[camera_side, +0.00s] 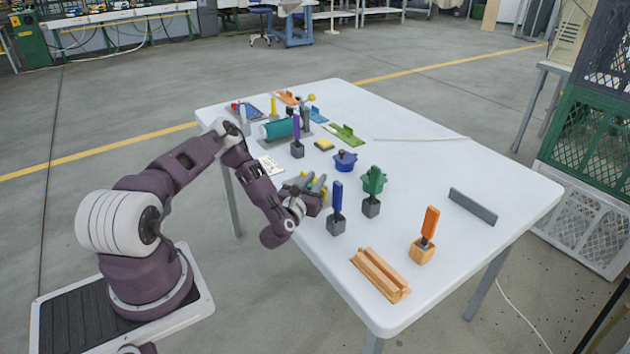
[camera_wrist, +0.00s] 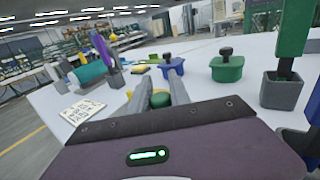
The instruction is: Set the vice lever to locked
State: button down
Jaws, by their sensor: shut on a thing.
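My gripper (camera_side: 318,184) is low over the near left part of the white table, its grey fingers pointing into the table. In the wrist view the fingers (camera_wrist: 157,82) are closed around a small yellow-and-green thing (camera_wrist: 158,99), mostly hidden between them. I cannot tell what it is. I cannot make out a vice lever for certain. A dark upright device (camera_side: 305,117) with a yellow ball (camera_side: 311,97) on an arm stands at the far left, away from my gripper. Its setting is too small to read.
Upright blue (camera_side: 338,193) and orange (camera_side: 431,221) tools stand in blocks right of my gripper. A wooden rail (camera_side: 380,274) lies at the near edge. The table's far right is mostly clear.

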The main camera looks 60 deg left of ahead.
aim_at(309, 188)
jog(key=shift+a, duration=0.1)
jog(key=c, duration=1.3)
grip_release()
jog(key=shift+o, duration=0.2)
jog(key=v, duration=0.6)
jog(key=shift+s+f, duration=0.1)
jog(key=shift+s, duration=0.2)
jog(key=shift+s+d, duration=0.2)
jog(key=shift+d, duration=0.1)
